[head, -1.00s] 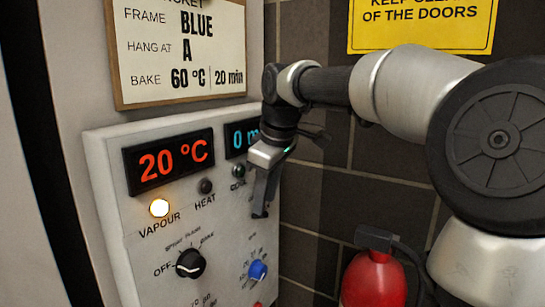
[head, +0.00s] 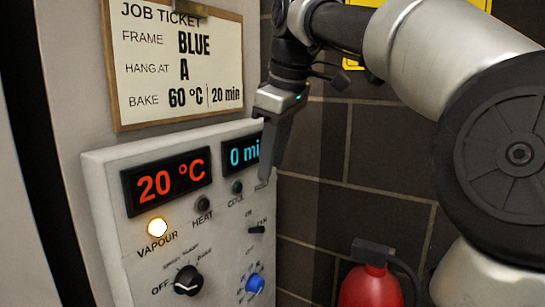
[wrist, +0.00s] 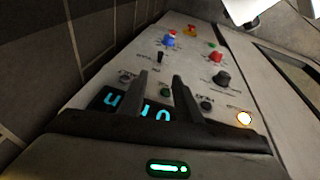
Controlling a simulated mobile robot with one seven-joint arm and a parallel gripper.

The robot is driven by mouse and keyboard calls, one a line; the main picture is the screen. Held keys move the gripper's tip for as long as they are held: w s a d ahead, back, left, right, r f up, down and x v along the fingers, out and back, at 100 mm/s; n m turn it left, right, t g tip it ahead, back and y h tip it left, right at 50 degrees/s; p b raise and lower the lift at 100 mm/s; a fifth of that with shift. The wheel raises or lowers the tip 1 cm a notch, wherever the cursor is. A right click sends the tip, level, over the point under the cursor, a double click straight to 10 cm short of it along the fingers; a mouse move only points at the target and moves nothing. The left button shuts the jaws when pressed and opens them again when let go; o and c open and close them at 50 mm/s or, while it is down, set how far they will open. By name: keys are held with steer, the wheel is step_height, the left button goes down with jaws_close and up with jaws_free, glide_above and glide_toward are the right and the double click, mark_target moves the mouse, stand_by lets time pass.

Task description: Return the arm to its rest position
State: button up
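My gripper (head: 267,172) hangs from my bent arm in front of the upper right edge of the white control panel (head: 110,200). In the head view its fingers point down and cover the right end of the blue time display (head: 241,153). In the wrist view my gripper (wrist: 161,76) has its two fingers apart with a gap between them. Nothing is held, and the panel (wrist: 190,65) shows behind the fingers. I cannot tell from the head view how far the fingertips are from the panel.
The panel has a red 20 °C display (head: 168,183), a lit vapour lamp (head: 157,227), a black knob (head: 188,281), a small switch (head: 257,230) and a blue knob (head: 255,284). The job ticket (head: 180,65) hangs above. A red extinguisher (head: 370,287) stands right, before a tiled wall (head: 350,190).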

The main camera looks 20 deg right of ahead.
steer(key=s+a+f+m+t, duration=0.1)
steer(key=s+a+f+m, duration=0.3)
steer(key=s+f, duration=0.5)
steer(key=s+a+f+m, duration=0.4)
steer(key=s+a+f, duration=0.2)
steer(key=f, duration=0.5)
steer(key=s, duration=0.2)
steer(key=shift+s+a+f+t, duration=0.15)
steer(key=shift+s+f+t, duration=0.2)
steer(key=shift+t, duration=0.05)
